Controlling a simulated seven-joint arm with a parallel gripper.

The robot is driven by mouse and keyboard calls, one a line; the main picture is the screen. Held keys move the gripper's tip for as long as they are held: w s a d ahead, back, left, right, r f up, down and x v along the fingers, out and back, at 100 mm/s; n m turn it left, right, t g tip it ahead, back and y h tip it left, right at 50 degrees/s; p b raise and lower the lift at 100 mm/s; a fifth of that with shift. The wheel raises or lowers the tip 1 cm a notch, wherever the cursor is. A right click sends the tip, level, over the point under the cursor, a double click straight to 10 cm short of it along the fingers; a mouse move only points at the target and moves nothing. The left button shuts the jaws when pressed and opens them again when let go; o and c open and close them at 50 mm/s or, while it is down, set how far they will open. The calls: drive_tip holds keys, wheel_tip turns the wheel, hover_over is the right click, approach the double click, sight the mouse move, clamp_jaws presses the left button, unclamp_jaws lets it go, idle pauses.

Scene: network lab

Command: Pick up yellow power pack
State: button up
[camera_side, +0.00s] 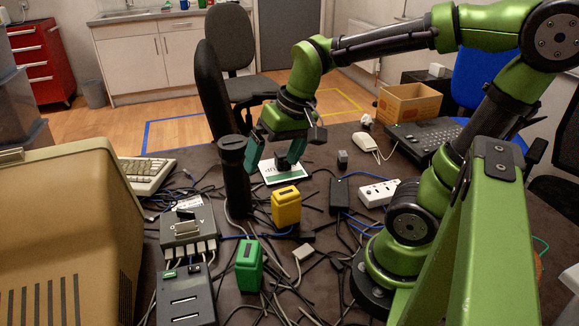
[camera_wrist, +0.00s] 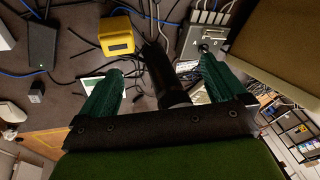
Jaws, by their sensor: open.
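The yellow power pack (camera_side: 286,206) stands upright on the dark table in the middle of the side view. In the wrist view the yellow power pack (camera_wrist: 105,36) is at the upper left, beyond the fingers and off to one side. My gripper (camera_side: 273,160) is open and empty, above the table behind the yellow pack in the side view. Its two green fingers show in the wrist view (camera_wrist: 158,80), wide apart, with a dark cylinder between them in the picture. I cannot tell how close the fingers are to that cylinder.
The tall black cylinder (camera_side: 235,180) stands left of the yellow pack. A green power pack (camera_side: 249,268) stands in front of it. A grey switch box (camera_side: 188,232), a black adapter (camera_side: 339,195) and a white power strip (camera_side: 378,193) lie around. Loose cables cover much of the table.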

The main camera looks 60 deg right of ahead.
sight(284, 192)
drive_tip(key=w+d+f+m+g+h, duration=0.1)
drive_tip(key=d+f+m+g, duration=0.1)
drive_tip(key=d+g, duration=0.25)
drive_tip(key=shift+t, duration=0.45)
drive_tip(key=f, duration=1.1)
drive_tip(key=shift+d, duration=0.35)
drive_tip(key=shift+s+d+f, duration=0.1)
drive_tip(key=shift+f, duration=1.2)
drive_tip(key=shift+s+d+f, duration=0.1)
drive_tip(key=shift+f, duration=1.15)
drive_tip(key=c, duration=1.4)
